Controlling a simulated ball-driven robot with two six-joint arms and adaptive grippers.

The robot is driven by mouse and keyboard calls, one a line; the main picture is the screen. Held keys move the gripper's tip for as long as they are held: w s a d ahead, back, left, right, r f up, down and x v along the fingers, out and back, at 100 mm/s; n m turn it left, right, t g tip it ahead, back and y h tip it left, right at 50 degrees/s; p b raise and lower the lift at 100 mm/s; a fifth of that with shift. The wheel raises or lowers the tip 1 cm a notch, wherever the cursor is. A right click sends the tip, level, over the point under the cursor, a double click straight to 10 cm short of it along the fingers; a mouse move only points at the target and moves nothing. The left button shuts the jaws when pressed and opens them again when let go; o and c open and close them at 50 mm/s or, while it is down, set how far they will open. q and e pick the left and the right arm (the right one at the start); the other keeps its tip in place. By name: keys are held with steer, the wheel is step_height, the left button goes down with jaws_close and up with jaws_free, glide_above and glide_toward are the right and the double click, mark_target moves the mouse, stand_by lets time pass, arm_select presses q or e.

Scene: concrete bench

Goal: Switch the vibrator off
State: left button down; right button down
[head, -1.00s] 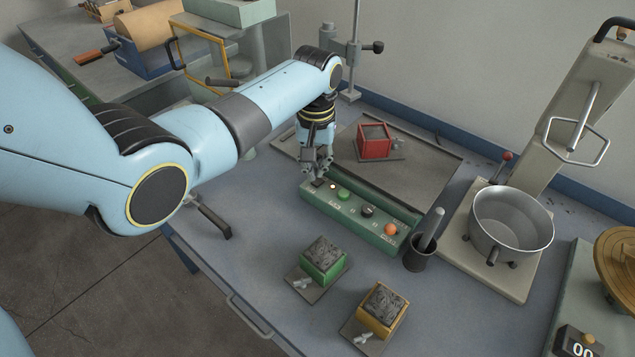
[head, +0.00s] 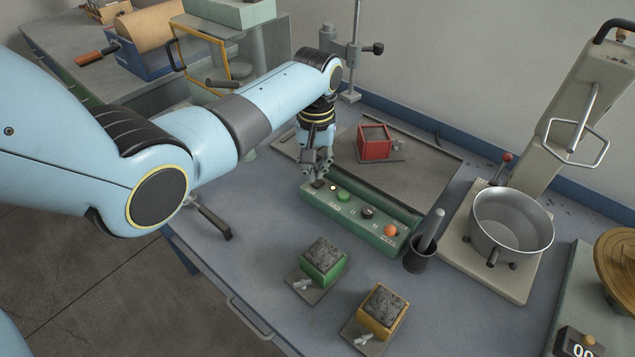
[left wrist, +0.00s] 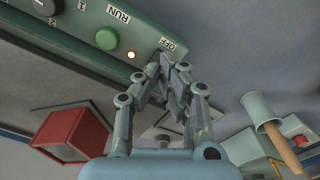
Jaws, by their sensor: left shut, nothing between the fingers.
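The green control box (head: 365,222) of the vibrator lies along the front of the dark table plate (head: 425,170). It has a black switch at its left end, a small lamp (head: 333,187), a green button (head: 343,196), a black knob (head: 367,211) and an orange button (head: 390,230). My right gripper is not in view.
A red mould (head: 374,143) stands on the plate behind the box. Green (head: 323,262) and yellow (head: 381,310) filled moulds stand in front. A dark cup with a rod (head: 419,258) stands by the box's right end, with a metal bowl (head: 511,225) beyond.

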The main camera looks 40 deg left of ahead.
mark_target(316, 184)
arm_select(q)
steer(key=shift+s+f+b, duration=0.1)
steer(key=shift+f+b, duration=0.8)
steer(key=shift+f, duration=0.55)
stand_by(0.6)
steer(key=shift+r+p, duration=0.8)
steer(key=shift+p, duration=0.15)
step_height(316, 184, up, 6)
steer(key=p, duration=0.6)
steer(key=shift+f, duration=0.3)
